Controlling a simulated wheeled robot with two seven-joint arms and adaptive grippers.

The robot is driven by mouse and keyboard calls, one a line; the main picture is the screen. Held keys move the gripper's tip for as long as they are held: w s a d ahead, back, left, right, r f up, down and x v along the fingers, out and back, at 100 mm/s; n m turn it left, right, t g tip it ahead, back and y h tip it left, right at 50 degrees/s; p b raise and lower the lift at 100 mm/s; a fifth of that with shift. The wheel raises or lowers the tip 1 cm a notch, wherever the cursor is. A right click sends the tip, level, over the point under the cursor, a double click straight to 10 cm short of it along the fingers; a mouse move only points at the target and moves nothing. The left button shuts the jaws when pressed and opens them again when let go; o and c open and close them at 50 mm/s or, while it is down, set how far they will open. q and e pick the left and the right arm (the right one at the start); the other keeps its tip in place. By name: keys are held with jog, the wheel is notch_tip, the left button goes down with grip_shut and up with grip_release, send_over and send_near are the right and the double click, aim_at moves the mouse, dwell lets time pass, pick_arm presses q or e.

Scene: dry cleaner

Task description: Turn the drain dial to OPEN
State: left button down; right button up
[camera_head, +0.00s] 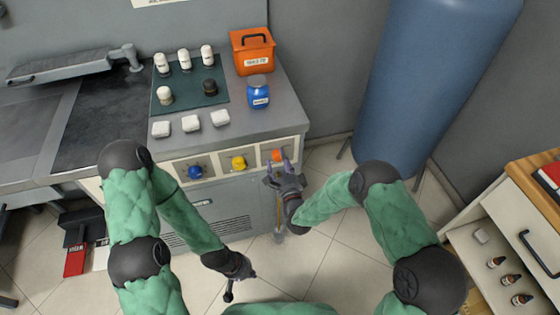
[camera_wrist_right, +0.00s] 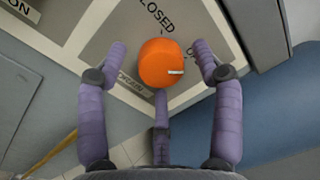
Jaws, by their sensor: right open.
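The orange drain dial (camera_head: 278,155) is the rightmost of three dials on the front panel of the counter. In the right wrist view the dial (camera_wrist_right: 160,63) is round, with a short white mark on its right side. "CLOSED" is printed above it, and a partly hidden label starting with "O" is to its upper right. My right gripper (camera_head: 279,170) is open, with its fingers (camera_wrist_right: 160,52) spread on either side of the dial; contact cannot be made out. My left gripper (camera_head: 238,284) hangs low over the floor, away from the panel; its jaws are unclear.
A blue dial (camera_head: 194,172) and a yellow dial (camera_head: 238,163) sit left of the orange one. A blue tank (camera_head: 425,80) stands to the right of the counter. An orange box (camera_head: 252,52) and a blue jar (camera_head: 258,93) stand on the counter. A shelf unit (camera_head: 525,215) is at far right.

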jog(key=r+v, duration=0.1)
jog(key=v, duration=1.1)
jog(key=shift+f, duration=0.5)
